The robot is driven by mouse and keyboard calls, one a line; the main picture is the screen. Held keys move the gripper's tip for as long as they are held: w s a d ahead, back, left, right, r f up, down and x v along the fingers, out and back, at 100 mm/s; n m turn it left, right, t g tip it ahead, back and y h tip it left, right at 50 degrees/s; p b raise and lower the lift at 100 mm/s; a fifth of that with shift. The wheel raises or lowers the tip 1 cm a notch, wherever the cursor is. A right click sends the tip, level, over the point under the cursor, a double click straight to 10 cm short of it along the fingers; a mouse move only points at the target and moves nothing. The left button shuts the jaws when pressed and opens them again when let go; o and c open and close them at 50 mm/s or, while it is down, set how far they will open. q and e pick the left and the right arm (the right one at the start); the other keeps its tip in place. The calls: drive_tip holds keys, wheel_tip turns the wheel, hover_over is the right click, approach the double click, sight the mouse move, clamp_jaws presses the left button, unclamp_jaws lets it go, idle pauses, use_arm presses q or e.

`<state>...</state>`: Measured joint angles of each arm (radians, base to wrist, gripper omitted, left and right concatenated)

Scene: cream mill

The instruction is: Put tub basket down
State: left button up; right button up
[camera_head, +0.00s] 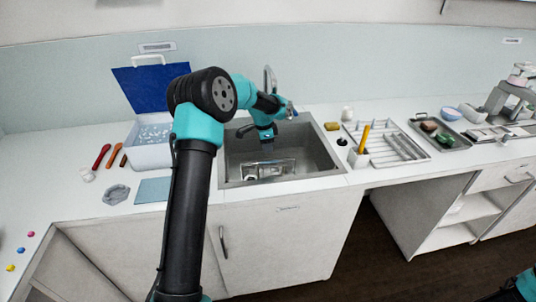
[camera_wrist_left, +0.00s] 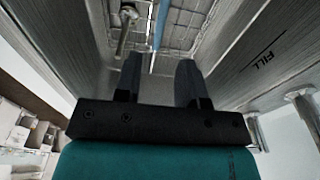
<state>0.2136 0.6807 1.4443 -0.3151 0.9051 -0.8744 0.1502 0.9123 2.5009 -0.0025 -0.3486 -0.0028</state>
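The tub basket (camera_head: 270,169), a pale wire-like frame, sits low in the sink (camera_head: 318,165). In the left wrist view wire mesh (camera_wrist_left: 187,18) shows beyond my fingertips, with a thin blue bar in front of it. My left gripper (camera_head: 268,148) points down into the sink, above the basket. In the left wrist view the two dark fingers of the left gripper (camera_wrist_left: 159,72) stand apart, with no object visibly clamped between them. Contact with the basket cannot be told. My right gripper is out of view.
A faucet (camera_head: 269,80) stands behind the sink. Left are a blue-lidded tub (camera_head: 150,155), spatulas (camera_head: 110,155) and a blue mat (camera_head: 153,190). Right are a drying rack (camera_head: 390,147) and a tray (camera_head: 440,134). Sink walls close in around my left gripper.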

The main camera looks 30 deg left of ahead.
use_arm(q)
drive_tip(key=shift+r, duration=0.6)
